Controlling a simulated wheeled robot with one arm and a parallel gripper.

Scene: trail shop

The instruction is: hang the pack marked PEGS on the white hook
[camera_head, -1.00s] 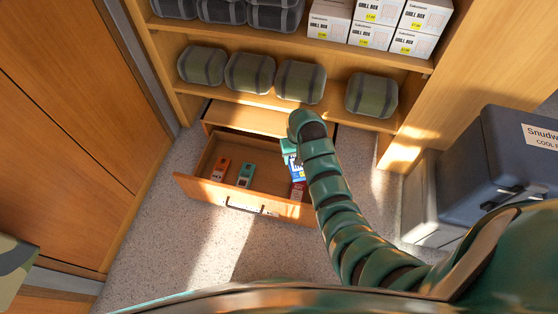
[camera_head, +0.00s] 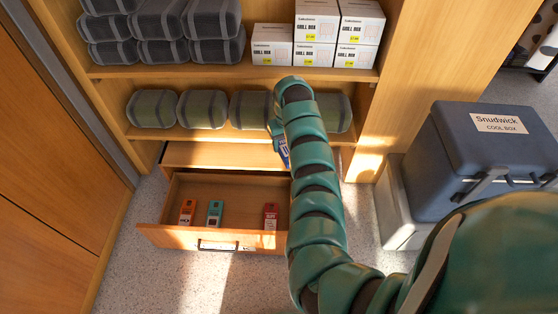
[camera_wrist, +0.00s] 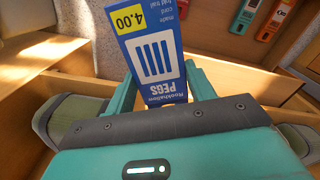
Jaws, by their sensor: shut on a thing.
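The blue pack marked PEGS (camera_wrist: 154,68) is between the two fingers of my gripper (camera_wrist: 160,95) in the wrist view, its print upside down and a yellow 4.00 price on it. My gripper is shut on it. In the head view a sliver of the blue pack (camera_head: 283,152) shows beside my arm, above the right part of the open drawer; the arm hides most of it and the gripper. The white hook is not seen in either view.
The open drawer (camera_head: 160,236) holds an orange pack (camera_head: 187,213), a teal pack (camera_head: 215,213) and a red pack (camera_head: 270,217). Shelves behind hold green rolls (camera_head: 202,109), grey rolls and white grill boxes (camera_head: 271,45). A dark cool box (camera_head: 480,150) stands at the right.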

